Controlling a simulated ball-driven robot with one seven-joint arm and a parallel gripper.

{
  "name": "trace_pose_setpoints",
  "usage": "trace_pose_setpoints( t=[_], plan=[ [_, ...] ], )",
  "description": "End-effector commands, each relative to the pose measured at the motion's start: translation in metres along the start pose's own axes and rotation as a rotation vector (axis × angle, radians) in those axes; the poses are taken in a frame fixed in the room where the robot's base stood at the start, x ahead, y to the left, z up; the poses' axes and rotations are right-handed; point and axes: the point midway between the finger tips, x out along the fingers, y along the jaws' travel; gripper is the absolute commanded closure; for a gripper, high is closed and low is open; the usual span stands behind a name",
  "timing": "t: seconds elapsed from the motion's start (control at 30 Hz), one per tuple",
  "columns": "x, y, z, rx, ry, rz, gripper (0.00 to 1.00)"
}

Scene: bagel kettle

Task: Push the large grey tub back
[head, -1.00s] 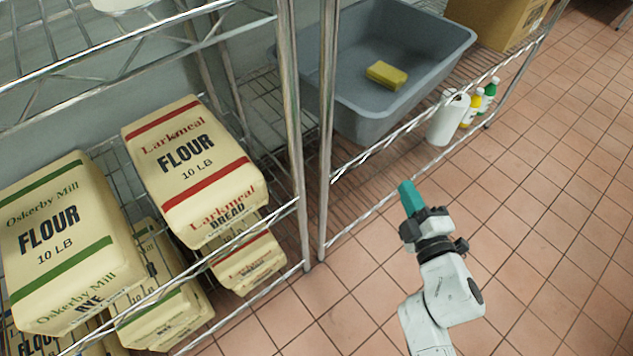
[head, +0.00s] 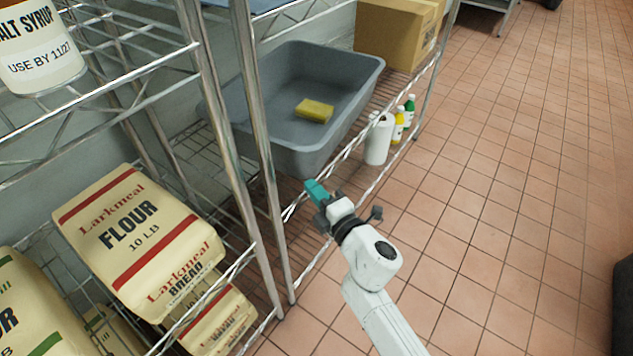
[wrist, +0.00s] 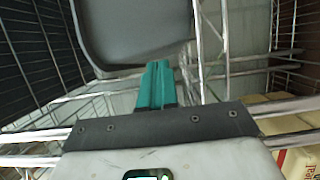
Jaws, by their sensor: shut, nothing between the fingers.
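The large grey tub (head: 345,88) sits on a wire shelf in the head view, its front corner at or near the shelf's front edge. A yellow sponge (head: 314,110) lies inside on its floor. My gripper (head: 315,188) has teal fingers, closed together and empty. In the head view it is just below and in front of the tub's near corner. In the wrist view my gripper (wrist: 158,68) points at the underside or near wall of the grey tub (wrist: 130,30). I cannot tell whether the fingertips touch the tub.
Metal posts (head: 262,150) stand left of my gripper. Flour bags (head: 135,240) fill the left rack. A cardboard box (head: 395,35) is behind the tub. A white bottle (head: 378,138) and smaller bottles stand below to the right. The tiled floor (head: 500,200) at right is clear.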

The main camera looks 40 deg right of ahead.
Motion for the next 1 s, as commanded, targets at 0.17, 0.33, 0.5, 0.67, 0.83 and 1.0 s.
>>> trace_pose_setpoints(
  t=[0.17, 0.33, 0.5, 0.67, 0.83, 1.0],
  plan=[
    [0.011, 0.001, 0.011, -0.001, 0.0, 0.0, 1.0],
    [0.014, 0.0, 0.014, 0.0, 0.0, 0.0, 1.0],
    [0.014, 0.0, 0.014, 0.0, 0.0, 0.0, 1.0],
    [0.017, 0.001, 0.017, 0.0, 0.0, 0.001, 1.0],
    [0.031, 0.003, 0.031, -0.001, -0.001, 0.001, 1.0],
    [0.035, 0.001, 0.035, 0.0, 0.001, 0.001, 1.0]
  ],
)
